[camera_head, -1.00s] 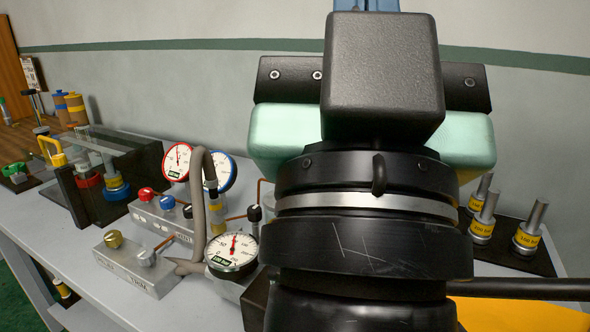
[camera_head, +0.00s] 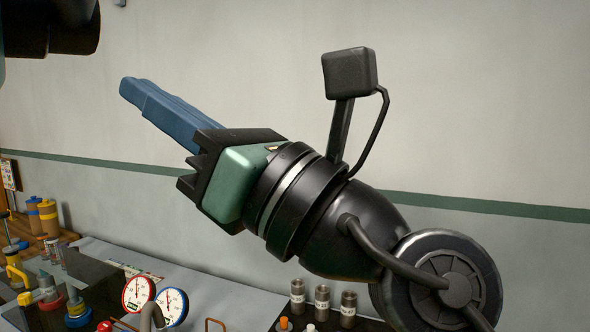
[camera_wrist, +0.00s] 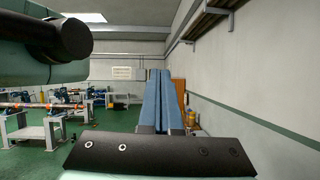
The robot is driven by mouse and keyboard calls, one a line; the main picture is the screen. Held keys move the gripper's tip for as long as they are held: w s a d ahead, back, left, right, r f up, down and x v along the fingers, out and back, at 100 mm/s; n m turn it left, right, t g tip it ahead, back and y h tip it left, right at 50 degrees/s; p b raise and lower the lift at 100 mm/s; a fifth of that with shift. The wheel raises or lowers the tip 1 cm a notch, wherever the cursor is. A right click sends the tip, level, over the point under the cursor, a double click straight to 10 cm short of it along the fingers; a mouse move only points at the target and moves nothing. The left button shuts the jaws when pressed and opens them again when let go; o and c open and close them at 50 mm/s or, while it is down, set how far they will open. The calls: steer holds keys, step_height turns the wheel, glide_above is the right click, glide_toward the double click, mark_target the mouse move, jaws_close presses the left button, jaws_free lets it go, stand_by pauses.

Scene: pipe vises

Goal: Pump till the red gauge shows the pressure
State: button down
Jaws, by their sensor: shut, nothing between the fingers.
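The red-rimmed gauge (camera_head: 138,293) stands on the bench at the bottom of the head view, with a blue-rimmed gauge (camera_head: 172,306) beside it. The red gauge's dial faces me, but its reading is too small to tell. No pump or pump lever can be made out in the current views. My gripper (camera_head: 128,88) has long blue fingers, which are shut and empty. It is raised high above the bench in front of the wall, pointing up and left, well apart from the gauges. Its shut fingers also show in the wrist view (camera_wrist: 157,76).
Several steel cylinders (camera_head: 322,303) stand on a dark board right of the gauges. A dark vise area with yellow, red and blue parts lies left. Orange-and-blue canisters (camera_head: 47,216) stand at the far left. The wrist view shows other workbenches (camera_wrist: 40,120) across green floor.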

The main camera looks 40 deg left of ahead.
steer(key=w+d+f+n+t+h+p, duration=0.1)
steer(key=w+f+t+h+p, duration=0.25)
steer(key=w+f+h, duration=0.35)
steer(key=w+f+n+t+h+p, duration=0.1)
steer(key=w+f+t+h+p, duration=0.2)
steer(key=f, duration=0.6)
steer(key=w+d+f+h+p, duration=0.2)
steer(key=d+f+h, duration=0.15)
steer(key=d, duration=0.55)
steer(key=w+d+f+h+p, duration=0.25)
steer(key=d+h, duration=0.25)
steer(key=d, duration=0.5)
steer(key=w+d+f+h+p, duration=0.3)
steer(key=d+h, duration=0.1)
steer(key=d, duration=0.5)
steer(key=shift+m+g, duration=0.25)
steer(key=shift+m, duration=0.05)
steer(key=shift+s+a+f+b, duration=0.1)
steer(key=shift+f+b, duration=1.85)
steer(key=shift+f, duration=1.5)
steer(key=shift+f, duration=0.15)
